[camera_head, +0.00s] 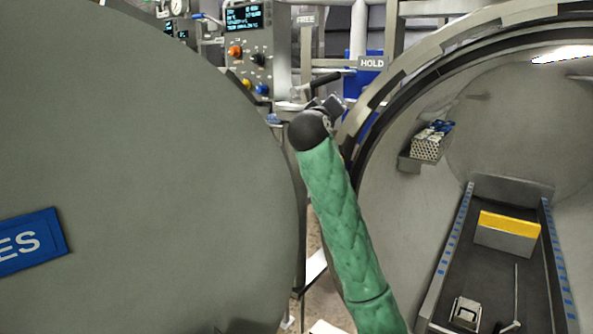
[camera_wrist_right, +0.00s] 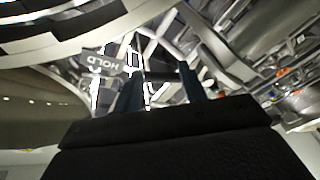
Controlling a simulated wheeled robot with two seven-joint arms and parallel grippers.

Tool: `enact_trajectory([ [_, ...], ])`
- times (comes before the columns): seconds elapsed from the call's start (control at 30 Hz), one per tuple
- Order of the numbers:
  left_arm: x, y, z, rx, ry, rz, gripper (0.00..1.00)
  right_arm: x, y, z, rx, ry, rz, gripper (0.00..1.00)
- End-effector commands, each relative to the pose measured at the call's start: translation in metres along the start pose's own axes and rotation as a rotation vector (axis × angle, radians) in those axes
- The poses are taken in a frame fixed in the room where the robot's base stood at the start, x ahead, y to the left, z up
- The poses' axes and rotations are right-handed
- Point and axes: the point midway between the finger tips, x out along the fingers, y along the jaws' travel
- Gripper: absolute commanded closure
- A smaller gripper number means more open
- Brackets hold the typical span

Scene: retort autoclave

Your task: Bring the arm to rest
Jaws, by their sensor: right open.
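My right arm (camera_head: 345,240), in a green quilted sleeve, rises from the bottom of the head view between the big grey door and the open chamber. Its black wrist is at the top, and my right gripper (camera_head: 332,104) is partly hidden beyond it, near the HOLD sign. In the right wrist view the two dark fingers of the right gripper (camera_wrist_right: 158,78) stand apart with nothing between them. My left gripper is not in view.
The round grey door (camera_head: 150,150) fills the left. The autoclave chamber (camera_head: 400,185) is open at right, with a dark tray bed (camera_head: 500,282) and a yellow-topped block (camera_head: 508,235). A control panel (camera_head: 249,50), a HOLD sign (camera_head: 372,62) and a lever handle (camera_head: 325,79) are close behind the gripper.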

Motion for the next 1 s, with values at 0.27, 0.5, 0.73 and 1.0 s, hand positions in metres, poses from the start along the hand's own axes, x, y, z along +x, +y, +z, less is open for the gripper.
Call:
enact_trajectory([
  [0.27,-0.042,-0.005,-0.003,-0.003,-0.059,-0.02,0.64,-0.04,-0.029,0.051,0.265,-0.066,-0.225,0.59],
  [0.5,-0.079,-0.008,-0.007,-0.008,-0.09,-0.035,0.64,-0.083,-0.07,0.114,0.406,-0.165,-0.414,0.59],
  [0.73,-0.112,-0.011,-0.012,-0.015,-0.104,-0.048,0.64,-0.133,-0.11,0.178,0.478,-0.272,-0.571,0.59],
  [1.0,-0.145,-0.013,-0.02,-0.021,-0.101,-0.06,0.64,-0.195,-0.146,0.247,0.504,-0.387,-0.712,0.59],
])
